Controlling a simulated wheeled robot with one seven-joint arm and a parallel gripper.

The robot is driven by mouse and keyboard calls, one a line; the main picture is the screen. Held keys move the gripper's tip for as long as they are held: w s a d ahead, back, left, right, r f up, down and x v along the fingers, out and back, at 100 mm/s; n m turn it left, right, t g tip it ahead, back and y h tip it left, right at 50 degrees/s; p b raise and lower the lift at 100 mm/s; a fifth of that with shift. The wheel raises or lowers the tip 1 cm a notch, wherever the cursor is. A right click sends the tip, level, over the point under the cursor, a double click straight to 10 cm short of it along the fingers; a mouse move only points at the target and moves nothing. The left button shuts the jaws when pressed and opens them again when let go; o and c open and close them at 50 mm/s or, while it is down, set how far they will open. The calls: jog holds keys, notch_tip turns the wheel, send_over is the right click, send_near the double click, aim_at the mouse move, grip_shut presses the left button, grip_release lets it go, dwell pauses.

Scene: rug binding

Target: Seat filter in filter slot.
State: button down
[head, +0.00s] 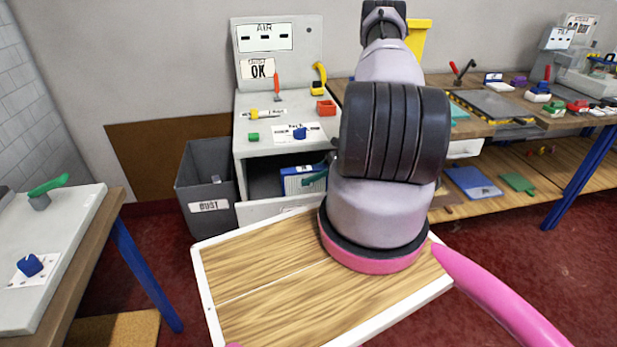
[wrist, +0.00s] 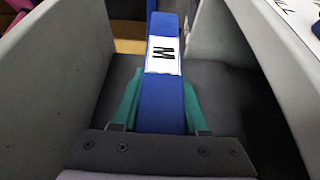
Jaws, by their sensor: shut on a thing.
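The filter is a blue block with a white label, seen in the head view (head: 303,181) at the low opening of the grey AIR cabinet. In the wrist view the filter (wrist: 164,100) runs up the middle, its label marked "M". My gripper (wrist: 162,85) is shut on it, a teal finger on each side. In the head view my gripper (head: 317,178) is mostly hidden behind my arm. The filter slot (head: 262,178) is the dark opening in the cabinet front. I cannot tell how deep the filter sits.
The cabinet's lowered flap (head: 262,214) lies in front of the opening. A grey dust bin (head: 207,188) stands to its left. Small tools and blocks lie on the cabinet top (head: 262,142). A workbench (head: 490,118) with shelves is at right, another table (head: 60,255) at left.

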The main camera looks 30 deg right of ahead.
aim_at(309, 192)
jog(key=shift+f, duration=3.5)
jog(key=shift+c, duration=1.8)
grip_release()
jog(key=shift+d, duration=0.1)
jog(key=v, duration=1)
jog(key=shift+d+r, duration=0.15)
jog(key=shift+d, duration=0.1)
jog(key=shift+s, duration=0.1)
